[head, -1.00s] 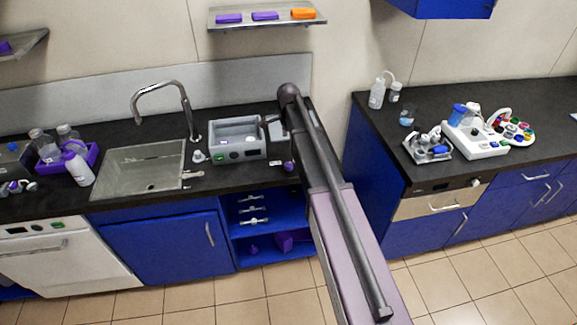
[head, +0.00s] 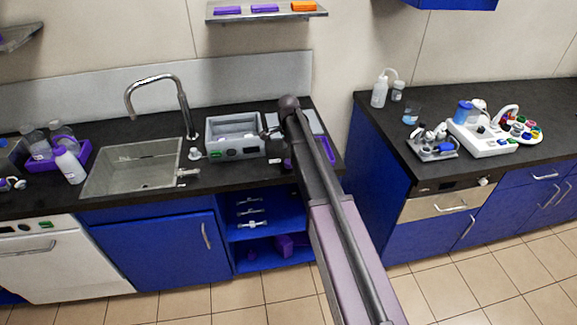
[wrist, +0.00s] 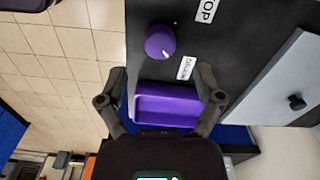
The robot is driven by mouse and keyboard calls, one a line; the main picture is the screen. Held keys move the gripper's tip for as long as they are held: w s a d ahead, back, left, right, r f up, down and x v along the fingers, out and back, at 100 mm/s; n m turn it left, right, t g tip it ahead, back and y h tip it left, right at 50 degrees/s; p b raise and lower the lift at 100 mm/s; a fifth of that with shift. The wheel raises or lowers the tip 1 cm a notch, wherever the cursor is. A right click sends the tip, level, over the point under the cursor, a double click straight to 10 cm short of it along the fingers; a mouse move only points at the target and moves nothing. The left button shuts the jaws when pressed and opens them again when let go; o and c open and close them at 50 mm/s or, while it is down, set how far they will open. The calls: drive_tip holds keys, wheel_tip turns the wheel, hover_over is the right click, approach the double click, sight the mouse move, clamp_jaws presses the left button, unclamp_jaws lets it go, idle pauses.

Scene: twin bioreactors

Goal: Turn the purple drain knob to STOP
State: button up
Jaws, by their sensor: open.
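The purple drain knob (wrist: 160,42) is round and sits on a dark panel near the top of the wrist view. A white mark on it points down and to the right, toward a small white label (wrist: 186,68) whose text I cannot read surely. A second white label (wrist: 207,10) at the top edge is cut off and shows "TOP". In the head view the knob (head: 288,163) is small, just left of my arm. My gripper (wrist: 160,92) is open, its fingers apart and empty, below the knob in the wrist view and not touching it.
A purple tray (wrist: 165,105) lies between the fingertips in the wrist view. A grey panel with a black knob (wrist: 297,102) is at the right. In the head view a grey instrument box (head: 234,137) stands left of my arm, beside the sink (head: 130,167).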

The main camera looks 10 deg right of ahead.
sight(289, 161)
drive_tip(key=shift+f+b, duration=2.25)
drive_tip(key=shift+f, duration=0.35)
drive_tip(key=c, duration=1.2)
